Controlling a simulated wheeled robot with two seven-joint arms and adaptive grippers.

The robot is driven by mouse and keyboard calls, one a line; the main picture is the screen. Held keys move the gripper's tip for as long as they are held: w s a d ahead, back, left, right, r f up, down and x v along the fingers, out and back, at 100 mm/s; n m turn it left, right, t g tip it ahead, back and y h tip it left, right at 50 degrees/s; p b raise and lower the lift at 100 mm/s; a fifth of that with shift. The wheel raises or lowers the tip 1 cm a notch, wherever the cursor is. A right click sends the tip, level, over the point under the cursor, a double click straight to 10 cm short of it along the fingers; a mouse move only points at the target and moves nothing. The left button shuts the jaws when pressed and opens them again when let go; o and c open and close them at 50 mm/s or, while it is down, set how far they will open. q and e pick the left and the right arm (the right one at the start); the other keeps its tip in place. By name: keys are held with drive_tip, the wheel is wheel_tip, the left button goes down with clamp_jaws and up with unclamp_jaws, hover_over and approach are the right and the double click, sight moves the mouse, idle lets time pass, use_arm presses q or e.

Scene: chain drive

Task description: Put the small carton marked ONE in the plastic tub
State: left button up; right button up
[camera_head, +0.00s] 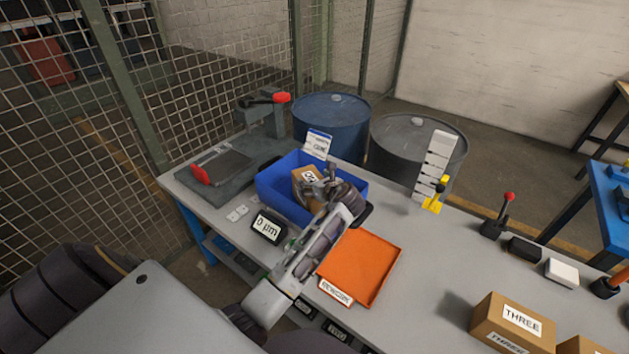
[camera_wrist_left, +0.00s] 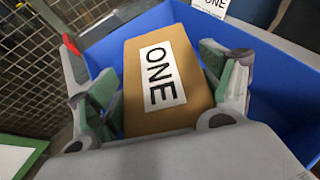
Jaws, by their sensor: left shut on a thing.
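The small brown carton marked ONE (camera_wrist_left: 160,82) is between the green-padded fingers of my left gripper (camera_wrist_left: 158,98), which is shut on it. In the head view the carton (camera_head: 303,178) shows at the blue plastic tub (camera_head: 276,204), with my left gripper (camera_head: 318,188) over the tub. The tub's blue walls (camera_wrist_left: 268,75) show around and behind the carton in the left wrist view. I cannot tell whether the carton touches the tub's floor. A label card reading ONE (camera_head: 317,144) stands at the tub's back. My right gripper is not in view.
An orange tray (camera_head: 362,266) lies right of the tub. A display block (camera_head: 267,227) stands in front of it. A height gauge (camera_head: 436,165), a lever (camera_head: 499,216) and a carton marked THREE (camera_head: 513,325) are further right. Drums (camera_head: 331,118) stand behind the table.

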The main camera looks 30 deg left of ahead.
use_arm(q)
drive_tip(key=shift+w+f, duration=0.1)
drive_tip(key=shift+f, duration=1.2)
drive_tip(key=o, duration=2.1)
drive_tip(key=shift+f, duration=0.15)
drive_tip(key=shift+c, duration=0.2)
drive_tip(key=v, duration=1.2)
drive_tip(key=shift+b, duration=0.3)
drive_tip(key=shift+f, duration=0.1)
